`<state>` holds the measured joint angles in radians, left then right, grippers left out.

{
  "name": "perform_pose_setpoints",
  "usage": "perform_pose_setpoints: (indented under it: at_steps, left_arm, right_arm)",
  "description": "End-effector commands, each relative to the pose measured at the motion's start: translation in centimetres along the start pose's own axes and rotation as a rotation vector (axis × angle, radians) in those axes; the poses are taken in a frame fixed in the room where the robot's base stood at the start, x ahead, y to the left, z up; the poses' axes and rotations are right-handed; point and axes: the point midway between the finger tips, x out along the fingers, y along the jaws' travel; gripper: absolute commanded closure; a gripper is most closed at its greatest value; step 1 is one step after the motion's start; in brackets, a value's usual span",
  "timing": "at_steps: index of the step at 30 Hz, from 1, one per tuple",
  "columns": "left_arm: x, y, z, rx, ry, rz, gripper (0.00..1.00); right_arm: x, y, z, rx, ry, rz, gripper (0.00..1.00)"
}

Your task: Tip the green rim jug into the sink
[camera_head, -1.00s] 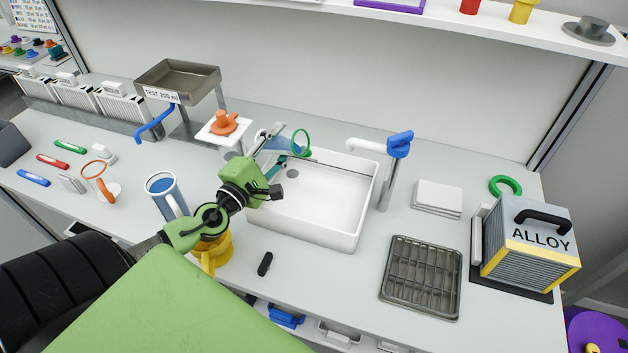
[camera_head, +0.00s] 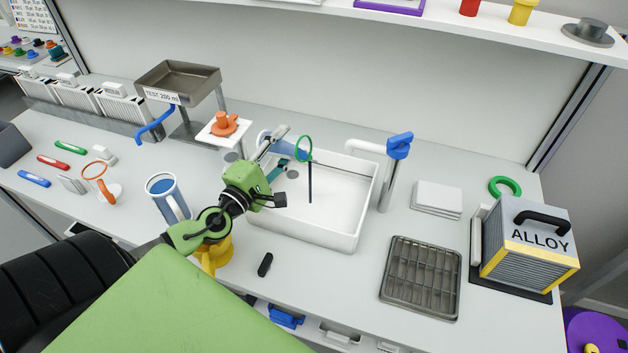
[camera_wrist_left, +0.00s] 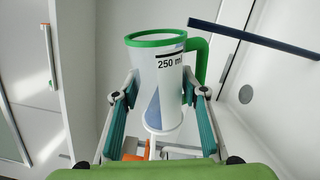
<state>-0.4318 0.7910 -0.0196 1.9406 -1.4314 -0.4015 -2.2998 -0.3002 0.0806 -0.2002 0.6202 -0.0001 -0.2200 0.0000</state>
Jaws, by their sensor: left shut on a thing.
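The green rim jug (camera_wrist_left: 158,72) is a clear-sided jug with a green rim and handle and a "250 ml" mark. My left gripper (camera_wrist_left: 160,98) is shut on its body, a finger on each side. In the head view the jug (camera_head: 290,150) lies strongly tilted over the back left of the sink, its green rim facing right. A thin dark blue stream (camera_head: 310,184) falls from the rim into the white sink (camera_head: 318,236); it also shows in the left wrist view (camera_wrist_left: 255,39). Some blue remains inside the jug. My right gripper is out of view.
A tap with a blue handle (camera_head: 399,145) stands right of the sink. An orange item (camera_head: 224,124) sits on a stand behind. A drying rack (camera_head: 421,278) lies at the right front.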

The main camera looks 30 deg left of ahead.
Motion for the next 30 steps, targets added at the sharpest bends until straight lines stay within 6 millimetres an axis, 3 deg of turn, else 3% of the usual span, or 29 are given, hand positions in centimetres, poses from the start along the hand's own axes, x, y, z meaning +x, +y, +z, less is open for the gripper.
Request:
perform_pose_setpoints:
  at_steps: [30]
  left_arm:
    - [0.0, -0.46, 0.7, 0.104, -0.006, 0.002, 0.86]
  right_arm:
    - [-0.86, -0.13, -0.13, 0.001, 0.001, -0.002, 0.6]
